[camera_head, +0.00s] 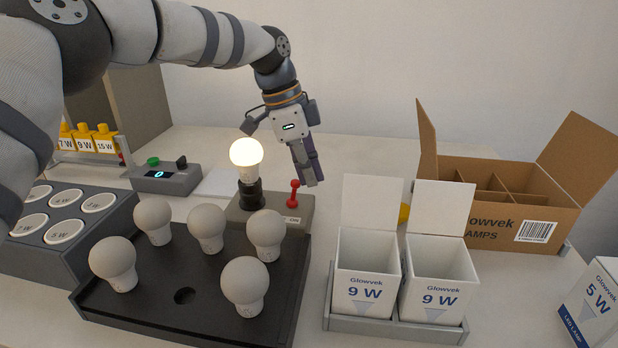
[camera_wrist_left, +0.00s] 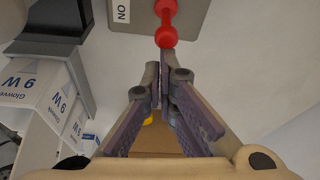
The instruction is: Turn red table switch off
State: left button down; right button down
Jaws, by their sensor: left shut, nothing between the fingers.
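The red table switch (camera_head: 294,193) is a small red lever on the right side of a grey block (camera_head: 308,209) with an "ON" label beside it. A lit bulb (camera_head: 246,153) stands in the black socket on the same block. My left gripper (camera_head: 310,178) is shut and empty, just to the right of the switch in the head view. In the left wrist view the red switch (camera_wrist_left: 166,25) lies just beyond the closed fingertips (camera_wrist_left: 164,58); I cannot tell whether they touch. My right gripper is not in view.
Several unlit bulbs (camera_head: 206,229) stand in a black tray (camera_head: 190,328) in front of the block. Two open white "9 W" boxes (camera_head: 367,288) stand at right, with an open cardboard carton (camera_head: 490,240) behind. A grey meter box (camera_head: 165,178) is at left.

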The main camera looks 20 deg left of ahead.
pick_arm(q)
jog(key=shift+s+a+r+h, duration=0.15)
jog(key=shift+a+r+h, duration=0.2)
jog(key=shift+a+h, duration=0.15)
jog(key=shift+a+p, duration=0.3)
jog(key=shift+a, duration=0.05)
jog(key=shift+d, duration=0.1)
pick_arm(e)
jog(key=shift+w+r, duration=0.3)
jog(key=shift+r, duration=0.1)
pick_arm(q)
jog(key=shift+r, duration=0.75)
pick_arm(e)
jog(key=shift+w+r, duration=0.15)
